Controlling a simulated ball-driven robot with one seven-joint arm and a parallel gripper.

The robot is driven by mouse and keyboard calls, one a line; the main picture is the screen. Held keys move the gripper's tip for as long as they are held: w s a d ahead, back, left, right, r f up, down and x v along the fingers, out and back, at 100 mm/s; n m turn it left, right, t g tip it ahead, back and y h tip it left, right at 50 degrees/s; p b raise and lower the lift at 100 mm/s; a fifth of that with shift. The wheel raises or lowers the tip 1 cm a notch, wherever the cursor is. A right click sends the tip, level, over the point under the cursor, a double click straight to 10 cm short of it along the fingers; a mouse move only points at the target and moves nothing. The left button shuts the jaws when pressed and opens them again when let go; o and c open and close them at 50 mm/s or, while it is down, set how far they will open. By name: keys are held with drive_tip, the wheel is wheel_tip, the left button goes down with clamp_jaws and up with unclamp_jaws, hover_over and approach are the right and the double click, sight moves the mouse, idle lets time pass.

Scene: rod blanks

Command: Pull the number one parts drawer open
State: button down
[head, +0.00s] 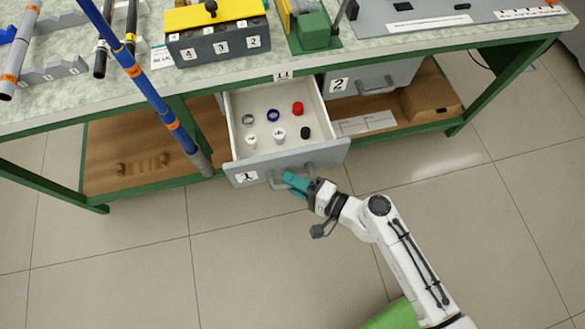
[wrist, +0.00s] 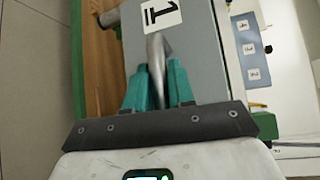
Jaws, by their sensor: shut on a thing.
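The number one parts drawer (head: 300,164) stands pulled out from under the bench in the head view, with its inside showing. Its grey front carries a label with a 1 and a metal bar handle (head: 272,183). My gripper (head: 290,181) has teal fingers and is shut on this handle. In the wrist view the two teal fingers (wrist: 157,88) sit on either side of the handle (wrist: 156,52), below the drawer front (wrist: 190,55) with its 1 label. The part of the handle between the fingers is partly hidden.
Several small rings and caps lie in the drawer, including a blue ring (head: 273,115) and a red cap (head: 298,108). The number two drawer (head: 372,78) is to the right. A blue rod (head: 140,75) leans across the bench's left side. The tiled floor in front is clear.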

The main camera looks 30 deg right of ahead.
drive_tip(key=c, duration=1.1)
unclamp_jaws()
drive_tip(key=shift+o, duration=0.2)
drive_tip(key=v, duration=1)
drive_tip(key=shift+s+b, duration=0.4)
drive_tip(key=shift+d, duration=0.15)
